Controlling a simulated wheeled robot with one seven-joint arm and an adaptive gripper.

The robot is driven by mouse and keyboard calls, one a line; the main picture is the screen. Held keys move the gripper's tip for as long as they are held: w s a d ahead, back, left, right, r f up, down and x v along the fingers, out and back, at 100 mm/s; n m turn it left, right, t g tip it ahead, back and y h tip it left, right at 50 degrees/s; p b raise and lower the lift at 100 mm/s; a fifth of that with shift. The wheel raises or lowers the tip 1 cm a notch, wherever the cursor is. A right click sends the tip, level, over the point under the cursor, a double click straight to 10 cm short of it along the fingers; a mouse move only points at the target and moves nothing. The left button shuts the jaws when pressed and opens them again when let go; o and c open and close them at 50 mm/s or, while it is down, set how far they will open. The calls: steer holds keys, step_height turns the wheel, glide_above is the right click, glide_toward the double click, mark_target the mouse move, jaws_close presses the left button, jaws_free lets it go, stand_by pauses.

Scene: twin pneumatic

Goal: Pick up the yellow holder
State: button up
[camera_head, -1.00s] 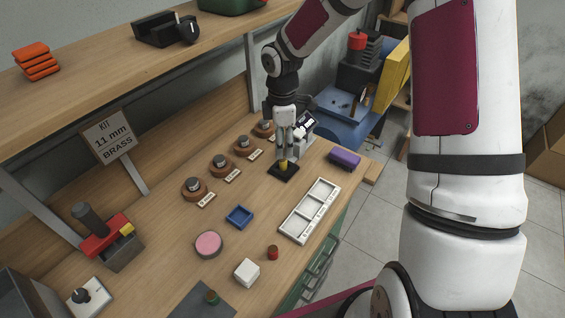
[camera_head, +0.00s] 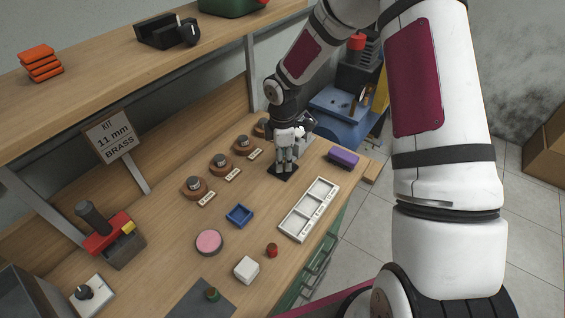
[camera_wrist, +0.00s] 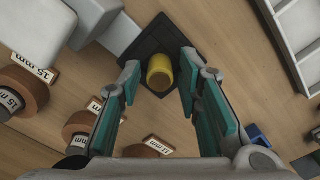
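The yellow holder (camera_wrist: 160,72) is a small yellow cylinder on a black square base (camera_wrist: 150,40), seen from above in the wrist view. My gripper (camera_wrist: 158,85) is open, with one teal-padded finger on each side of the yellow holder and visible space between pads and cylinder. In the head view my gripper (camera_head: 284,168) points down over the black base (camera_head: 283,174), and its fingers hide the yellow holder there.
Several round wooden stands with size labels, such as this one (camera_head: 194,188), line the bench left of my gripper. A white compartment tray (camera_head: 309,209) and a purple block (camera_head: 343,157) lie to the right. A blue tray (camera_head: 239,215) and pink disc (camera_head: 208,243) are nearer.

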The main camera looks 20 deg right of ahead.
jaws_close()
steer(key=shift+r, duration=0.1)
